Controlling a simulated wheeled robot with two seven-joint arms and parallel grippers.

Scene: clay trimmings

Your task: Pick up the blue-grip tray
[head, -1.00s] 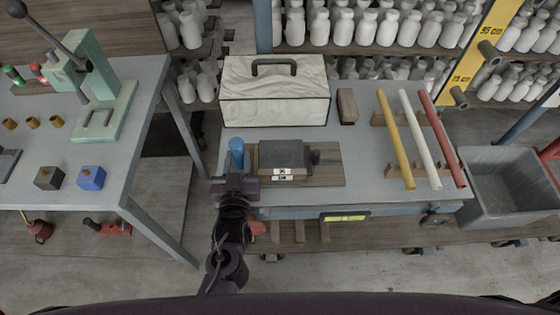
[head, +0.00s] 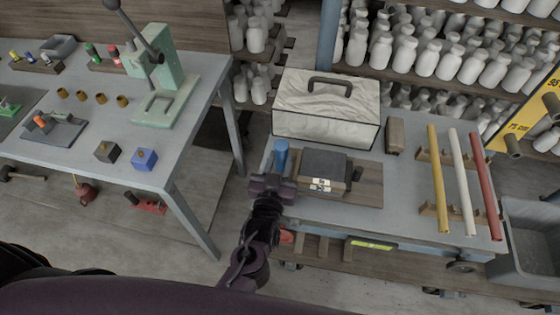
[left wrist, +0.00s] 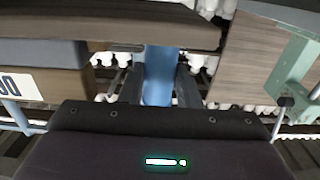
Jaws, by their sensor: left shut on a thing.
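The tray is a brown wooden board (head: 367,192) carrying a dark grey block (head: 325,164) with white labels. An upright blue grip (head: 281,154) stands at its left end, and a dark knob (head: 355,174) at its right. My left gripper (head: 277,180) is at the blue grip. In the left wrist view the blue grip (left wrist: 158,78) sits between the two dark fingers, which are shut on it. I cannot tell whether the board rests on the grey table (head: 405,215) or is just above it. My right gripper is not in view.
A pale case (head: 325,113) with a dark handle stands behind the tray. A brown block (head: 395,136) and yellow, white and red rods (head: 460,180) are to the right. A second table (head: 60,160) with a green press (head: 165,90) is at the left, across a floor gap.

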